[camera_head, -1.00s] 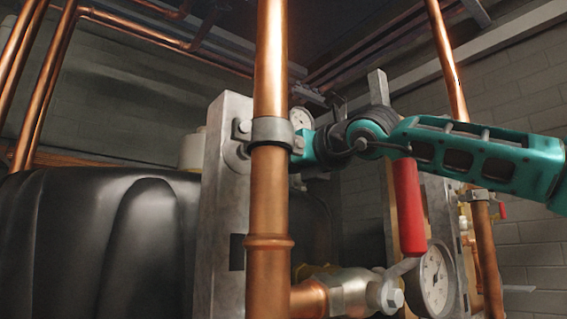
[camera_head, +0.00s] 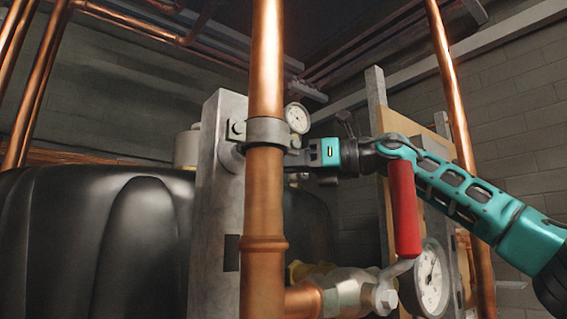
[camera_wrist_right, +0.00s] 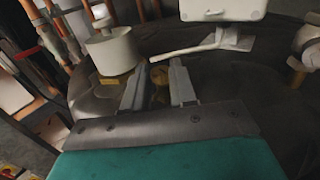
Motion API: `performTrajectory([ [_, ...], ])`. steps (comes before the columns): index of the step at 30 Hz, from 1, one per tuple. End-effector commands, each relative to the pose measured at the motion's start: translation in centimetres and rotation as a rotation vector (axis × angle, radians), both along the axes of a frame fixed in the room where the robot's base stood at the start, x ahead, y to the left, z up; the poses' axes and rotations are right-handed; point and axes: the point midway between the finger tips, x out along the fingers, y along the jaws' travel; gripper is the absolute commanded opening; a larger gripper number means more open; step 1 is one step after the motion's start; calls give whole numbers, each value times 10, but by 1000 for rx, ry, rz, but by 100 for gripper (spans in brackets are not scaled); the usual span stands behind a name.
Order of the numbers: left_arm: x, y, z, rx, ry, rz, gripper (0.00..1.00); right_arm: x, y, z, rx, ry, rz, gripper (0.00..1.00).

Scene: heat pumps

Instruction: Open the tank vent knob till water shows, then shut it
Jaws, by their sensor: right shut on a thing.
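My right gripper (camera_wrist_right: 158,78) shows in the right wrist view with its two grey fingers on either side of a small brass-yellow vent knob (camera_wrist_right: 158,97) on top of the dark tank (camera_wrist_right: 225,120). The fingers are shut on the knob, which is partly hidden between them. In the head view my right arm comes in from the right, and the fingertips are hidden behind the copper pipe and grey post. The black tank (camera_head: 90,235) fills the lower left there. I see no water at the knob. My left gripper is not in view.
A vertical copper pipe (camera_head: 264,200) and a grey post (camera_head: 213,180) stand in front of the gripper. A red-handled valve (camera_head: 404,210) and a gauge (camera_head: 431,280) are below my arm. A small gauge (camera_head: 297,118) is behind the pipe. A pale cylinder (camera_wrist_right: 112,52) stands close to the fingers.

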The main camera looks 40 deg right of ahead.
Motion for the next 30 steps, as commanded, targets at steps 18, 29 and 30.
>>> performTrajectory([
  [18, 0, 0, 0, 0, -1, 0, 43, 0, -1, 1, -2, -2, 31, 30],
  [29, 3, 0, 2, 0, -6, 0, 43, 0, 0, 0, -2, 0, 32, 52],
  [30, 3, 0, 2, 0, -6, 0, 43, 0, 0, 0, -2, 0, 32, 52],
])
